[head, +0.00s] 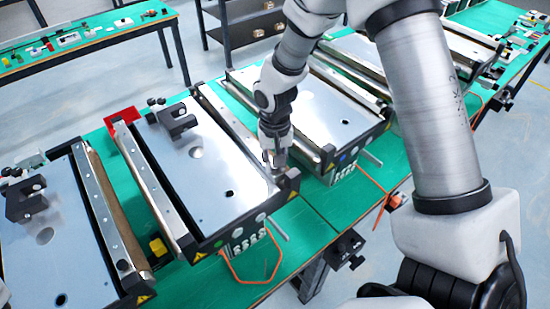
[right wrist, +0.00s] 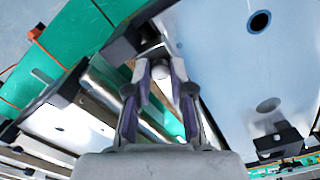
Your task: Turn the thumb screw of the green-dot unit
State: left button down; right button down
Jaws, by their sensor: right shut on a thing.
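The green-dot unit is the middle mini conveyor (head: 185,205), with a bright metal plate and a small green dot (head: 219,244) on its front panel. My right gripper (head: 275,163) points down at this unit's right front corner, beside a black corner block (head: 288,183). In the right wrist view, the two fingers (right wrist: 158,72) close around a small pale rounded piece, which looks like the thumb screw (right wrist: 160,70). The fingers hide most of it, so its turn angle cannot be told. My left gripper is not in view.
A blue-dot unit (head: 325,115) stands close on the right, another unit (head: 50,235) on the left. An orange cable (head: 236,273) loops at the front edge of the green table (head: 308,232). A red tray (head: 122,117) lies behind. A black block (head: 178,122) stands on the plate.

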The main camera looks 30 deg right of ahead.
jog(key=n+p, duration=0.1)
jog(key=n, duration=0.2)
jog(key=shift+n, duration=0.4)
jog(key=n, duration=0.4)
jog(key=shift+f+n, duration=0.1)
jog(key=shift+n, duration=0.2)
jog(key=n, duration=0.5)
jog(key=shift+n, duration=2.4)
jog(key=c, duration=1)
grip_release()
jog(key=shift+w+d, duration=0.1)
jog(key=shift+w, duration=0.05)
